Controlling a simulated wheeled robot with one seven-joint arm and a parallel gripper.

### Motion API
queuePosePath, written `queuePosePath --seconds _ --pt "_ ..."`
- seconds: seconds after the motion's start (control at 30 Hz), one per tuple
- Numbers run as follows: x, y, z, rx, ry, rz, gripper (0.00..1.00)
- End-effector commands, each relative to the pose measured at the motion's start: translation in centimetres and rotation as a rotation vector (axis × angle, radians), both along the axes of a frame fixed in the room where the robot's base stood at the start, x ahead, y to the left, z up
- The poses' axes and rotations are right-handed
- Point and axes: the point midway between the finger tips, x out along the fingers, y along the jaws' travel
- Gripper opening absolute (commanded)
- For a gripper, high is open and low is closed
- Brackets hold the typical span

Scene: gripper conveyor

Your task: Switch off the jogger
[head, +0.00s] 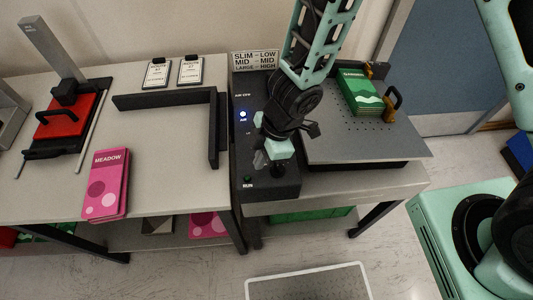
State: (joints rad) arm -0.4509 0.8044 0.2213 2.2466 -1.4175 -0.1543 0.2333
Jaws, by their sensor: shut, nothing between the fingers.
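The jogger's black control panel (240,150) stands between the two table halves. It carries a lit blue lamp (243,114) by the word AIR, and a dark green RUN button or lamp (248,179) near its front. The perforated grey plate (400,145) lies to its right, with a green pack (361,92) near its back edge. My gripper (277,167) is shut and empty, pointing down over the front part of the panel, right of the RUN mark. My arm hides part of the panel, and I cannot tell whether the fingertips touch it.
A pink MEADOW pack (107,186) lies at the left table's front. A black angled fence (214,130) and two cards (174,73) are behind it. A red pack (67,116) sits in a black press at far left. A sign (256,61) stands behind the panel.

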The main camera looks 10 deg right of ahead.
Motion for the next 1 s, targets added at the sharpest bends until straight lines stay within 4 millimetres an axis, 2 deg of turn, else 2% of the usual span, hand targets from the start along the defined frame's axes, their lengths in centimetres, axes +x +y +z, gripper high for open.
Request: queuePosePath --seconds 0.03,0.13,0.3,0.5,1.0 --pt "-0.2 0.4 -1.7 0.000 0.001 0.003 0.00" --pt "-0.3 1.1 -3.5 -0.001 0.001 0.003 0.00" --pt "0.3 -1.5 -2.8 0.000 0.001 -0.002 0.00" --pt "0.6 -2.8 -2.7 0.001 0.001 -0.001 0.00" --pt "0.5 -2.5 -2.7 0.001 0.000 0.002 0.00"
